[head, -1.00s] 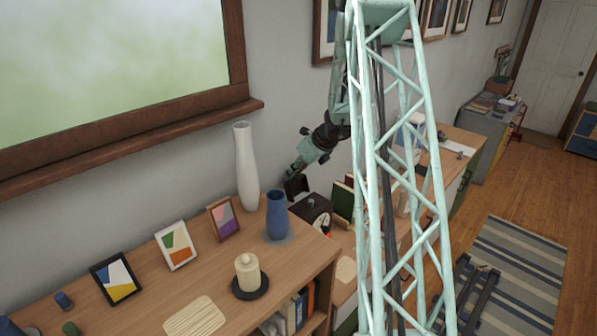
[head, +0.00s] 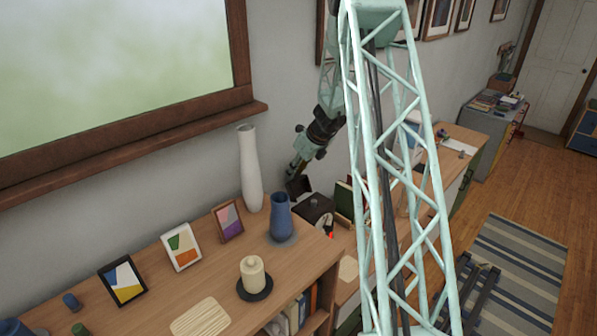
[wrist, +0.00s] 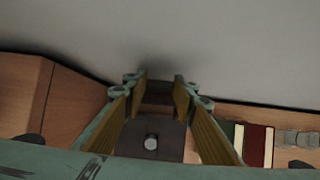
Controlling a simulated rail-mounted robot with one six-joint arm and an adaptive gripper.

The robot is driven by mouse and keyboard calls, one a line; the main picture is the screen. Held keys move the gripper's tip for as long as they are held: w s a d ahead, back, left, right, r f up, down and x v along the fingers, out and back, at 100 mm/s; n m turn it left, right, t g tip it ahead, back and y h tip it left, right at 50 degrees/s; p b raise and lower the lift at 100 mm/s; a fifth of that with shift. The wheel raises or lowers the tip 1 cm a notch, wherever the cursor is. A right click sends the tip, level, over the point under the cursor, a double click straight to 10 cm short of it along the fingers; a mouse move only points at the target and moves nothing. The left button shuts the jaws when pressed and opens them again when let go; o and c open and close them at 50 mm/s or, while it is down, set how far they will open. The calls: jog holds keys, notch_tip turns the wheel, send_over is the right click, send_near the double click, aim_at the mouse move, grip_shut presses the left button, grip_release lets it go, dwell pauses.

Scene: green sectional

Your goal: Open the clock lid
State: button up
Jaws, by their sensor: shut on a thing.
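The clock (head: 318,205) is a dark brown box with a small round knob on top, past the blue vase; part of a pale face with a red mark shows on its front. In the wrist view the dark top of the clock (wrist: 168,150) shows its grey knob, below and between my fingers. My gripper (wrist: 160,84) is shut on a brown part that appears to be the clock lid (wrist: 158,98), at the wall side. In the head view my gripper (head: 298,187) is at the clock's back left. The exact contact and any lid gap are unclear.
A blue vase (head: 281,216) and a tall white vase (head: 250,170) stand close left of the clock. Books (wrist: 254,146) stand to its right. The wall (head: 220,155) is close behind. A candle (head: 253,271) and picture frames stand on the nearer shelf top.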

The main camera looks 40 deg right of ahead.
jog(key=shift+w+r, duration=0.2)
jog(key=shift+w, duration=0.05)
jog(key=o, duration=1.2)
jog(key=shift+w+f, duration=0.15)
jog(key=shift+f, duration=0.05)
jog(key=shift+c, duration=0.2)
jog(key=shift+s, duration=0.2)
jog(key=v, duration=1.2)
